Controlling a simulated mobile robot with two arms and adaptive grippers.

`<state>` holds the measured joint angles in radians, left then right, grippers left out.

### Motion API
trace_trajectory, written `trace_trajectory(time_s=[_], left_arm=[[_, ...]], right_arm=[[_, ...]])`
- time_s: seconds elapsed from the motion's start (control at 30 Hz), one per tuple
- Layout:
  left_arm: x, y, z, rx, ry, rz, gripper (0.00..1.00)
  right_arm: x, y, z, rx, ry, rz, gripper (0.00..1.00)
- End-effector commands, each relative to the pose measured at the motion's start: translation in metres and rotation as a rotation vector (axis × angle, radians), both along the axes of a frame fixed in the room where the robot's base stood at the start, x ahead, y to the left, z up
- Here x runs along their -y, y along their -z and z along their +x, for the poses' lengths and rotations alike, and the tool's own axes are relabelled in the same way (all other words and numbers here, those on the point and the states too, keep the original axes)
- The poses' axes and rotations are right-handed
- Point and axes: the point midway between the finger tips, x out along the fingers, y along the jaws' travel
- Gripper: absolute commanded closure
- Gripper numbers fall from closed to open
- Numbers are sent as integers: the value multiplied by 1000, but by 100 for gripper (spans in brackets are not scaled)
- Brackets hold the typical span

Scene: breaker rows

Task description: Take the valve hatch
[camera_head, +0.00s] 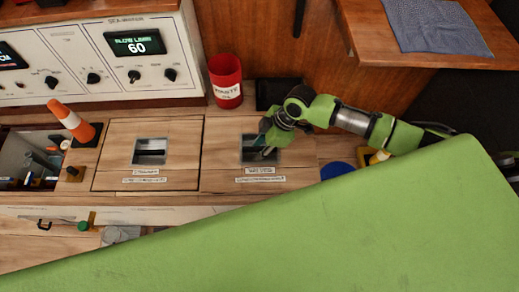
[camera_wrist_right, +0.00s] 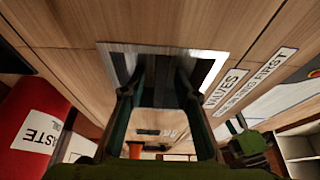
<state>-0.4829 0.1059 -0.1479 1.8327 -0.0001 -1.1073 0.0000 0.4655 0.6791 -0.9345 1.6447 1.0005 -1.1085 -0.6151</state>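The valve hatch (camera_head: 222,172) is a square wooden lid in the counter, lying flat and closed. It has a square metal-framed recessed pull (camera_head: 248,142), and its frame shows in the right wrist view (camera_wrist_right: 222,62). A label there reads "VALVES" (camera_wrist_right: 225,88). My right gripper (camera_head: 266,148) is over this recess, and in the right wrist view (camera_wrist_right: 158,82) its two fingers stand apart and reach into it. Whether they touch the handle bar inside is hard to tell.
A second hatch (camera_head: 118,155) lies closed to the left, beside an orange cone (camera_head: 70,120) and an open bin of tools (camera_head: 18,160). A red waste cup (camera_head: 226,78) stands behind the valve hatch. A blue round thing (camera_head: 336,170) is at its right.

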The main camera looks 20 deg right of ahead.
Motion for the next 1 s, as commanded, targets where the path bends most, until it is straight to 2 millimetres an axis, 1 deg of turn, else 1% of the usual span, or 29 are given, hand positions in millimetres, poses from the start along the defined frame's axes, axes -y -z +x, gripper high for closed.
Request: trace_trajectory(time_s=[0.33,0.37,0.4,0.47,0.97,1.0], left_arm=[[0,2,-2,-3,1,1,58],[0,3,-2,-3,1,1,58],[0,3,-2,-3,1,1,58],[0,3,-2,-3,1,1,58],[0,4,-2,-4,1,1,58],[0,0,-1,-3,1,0,58]], right_arm=[[0,1,0,0,1,0,71],[0,1,0,0,1,0,73],[0,1,0,0,0,0,84],[0,1,0,0,0,0,99],[-1,-3,2,7,0,5,100],[-1,-7,3,7,0,5,100]])
